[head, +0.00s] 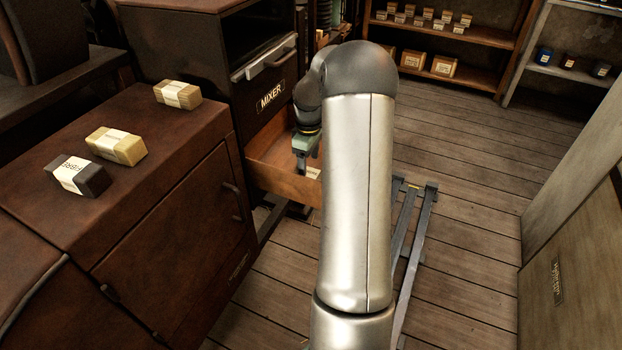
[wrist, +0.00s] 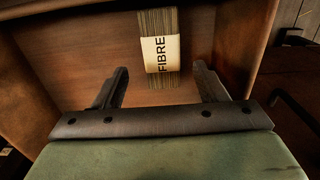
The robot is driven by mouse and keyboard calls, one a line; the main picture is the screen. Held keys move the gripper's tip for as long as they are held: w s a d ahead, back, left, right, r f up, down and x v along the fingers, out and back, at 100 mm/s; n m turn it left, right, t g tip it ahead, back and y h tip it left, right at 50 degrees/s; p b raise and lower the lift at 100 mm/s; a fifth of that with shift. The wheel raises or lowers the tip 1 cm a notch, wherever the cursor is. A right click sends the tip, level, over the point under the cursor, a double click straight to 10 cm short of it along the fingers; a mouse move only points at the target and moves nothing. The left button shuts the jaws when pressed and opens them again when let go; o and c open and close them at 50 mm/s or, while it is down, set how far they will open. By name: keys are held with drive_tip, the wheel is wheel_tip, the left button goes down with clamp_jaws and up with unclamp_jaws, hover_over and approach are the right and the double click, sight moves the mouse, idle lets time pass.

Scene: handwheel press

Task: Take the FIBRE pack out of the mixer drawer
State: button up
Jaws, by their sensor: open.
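The FIBRE pack (wrist: 160,52) lies in the open mixer drawer (wrist: 60,50), a tan bundle with a white band lettered FIBRE. In the head view a small pale part of the pack (head: 313,172) shows past my arm. My gripper (wrist: 162,82) is open and empty above the drawer, with one finger to each side of the pack's near end; the pack lies ahead of and between the fingers, and I see no contact. In the head view my gripper (head: 304,150) points down into the drawer (head: 262,176), partly hidden by my arm.
The mixer (head: 270,97) stands above the drawer. Three banded packs, one dark (head: 78,176) and two pale (head: 117,146), lie on the brown cabinet (head: 165,190) at left. Shelves (head: 470,75) with small boxes stand at the back. The drawer walls rise around my gripper.

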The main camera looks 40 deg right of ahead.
drive_tip(key=f, duration=0.2)
drive_tip(key=f+b, duration=0.1)
drive_tip(key=f, duration=0.2)
drive_tip(key=shift+w+a, duration=0.1)
drive_tip(key=shift+a, duration=0.1)
drive_tip(key=c, duration=1.1)
drive_tip(key=shift+r, duration=0.15)
